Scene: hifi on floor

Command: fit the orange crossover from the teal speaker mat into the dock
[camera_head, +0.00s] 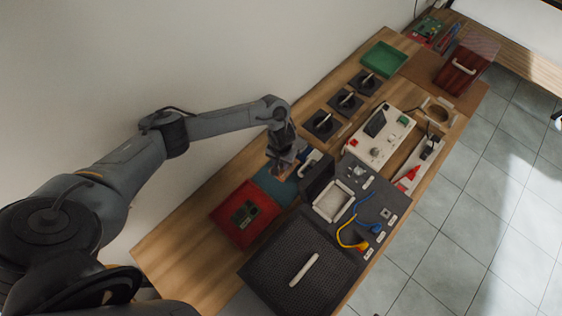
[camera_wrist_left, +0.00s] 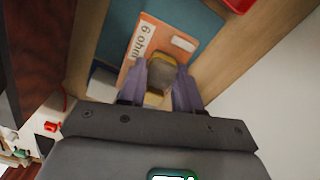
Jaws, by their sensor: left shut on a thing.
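The orange crossover (camera_wrist_left: 146,45), marked "6 ohm", lies flat against the teal speaker mat (camera_wrist_left: 195,30) in the left wrist view. My left gripper (camera_wrist_left: 160,95) is shut on the crossover's grey and yellow raised part, between its two purple fingers. In the head view my left gripper (camera_head: 284,165) is over the teal mat (camera_head: 276,186), and the crossover mostly hides under it. Whether it is lifted off the mat I cannot tell. A white-framed recess (camera_head: 349,186) in the dark grey unit to the right looks like the dock. My right gripper is not in view.
A red mat (camera_head: 227,228) with a dark board lies left of the teal mat. A dark panel (camera_head: 268,271) with a white handle is in front. Blue and yellow cables (camera_head: 341,238) lie beside the recess. Dark mats (camera_head: 312,132), a white unit (camera_head: 372,154) and a green tray (camera_head: 384,59) stand farther back.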

